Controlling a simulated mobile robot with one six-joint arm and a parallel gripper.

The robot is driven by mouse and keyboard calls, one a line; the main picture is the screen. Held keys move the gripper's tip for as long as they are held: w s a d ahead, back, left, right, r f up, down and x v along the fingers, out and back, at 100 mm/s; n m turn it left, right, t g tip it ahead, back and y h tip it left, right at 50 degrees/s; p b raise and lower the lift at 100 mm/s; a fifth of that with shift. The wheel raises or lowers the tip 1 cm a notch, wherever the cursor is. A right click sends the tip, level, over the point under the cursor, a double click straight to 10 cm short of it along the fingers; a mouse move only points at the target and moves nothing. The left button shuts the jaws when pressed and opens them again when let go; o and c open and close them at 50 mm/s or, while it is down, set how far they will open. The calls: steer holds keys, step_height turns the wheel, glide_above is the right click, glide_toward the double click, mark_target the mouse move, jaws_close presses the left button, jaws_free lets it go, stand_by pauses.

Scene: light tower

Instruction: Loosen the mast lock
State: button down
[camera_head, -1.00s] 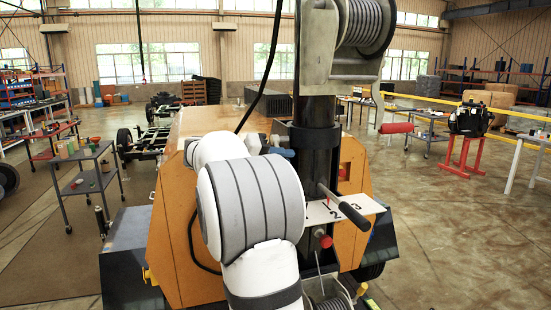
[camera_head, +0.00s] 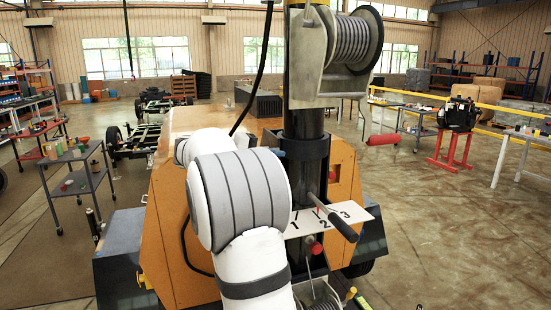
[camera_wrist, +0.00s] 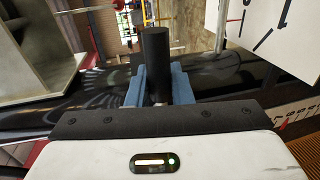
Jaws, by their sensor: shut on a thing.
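In the wrist view my gripper (camera_wrist: 158,88) has its blue fingers on both sides of a black cylindrical handle (camera_wrist: 155,52), shut on its lower part. A short metal shaft shows below the handle. In the head view my white arm hides this handle and most of the gripper, at the left of the collar (camera_head: 304,145) around the black mast (camera_head: 303,178). I cannot tell how far the lock is turned.
A lever with a black grip (camera_head: 343,226) crosses a white plate (camera_head: 366,212) marked 1, 2, 3. A red knob (camera_head: 316,248) is below it.

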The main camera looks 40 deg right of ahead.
steer(key=shift+r, duration=0.15)
steer(key=c, duration=1.3)
jaws_free()
steer(key=shift+c, duration=0.2)
steer(key=shift+a, duration=0.1)
steer(key=b+v, duration=0.2)
steer(key=v, duration=0.5)
steer(key=shift+w+a, duration=0.2)
steer(key=shift+a, duration=0.1)
steer(key=shift+s, duration=0.1)
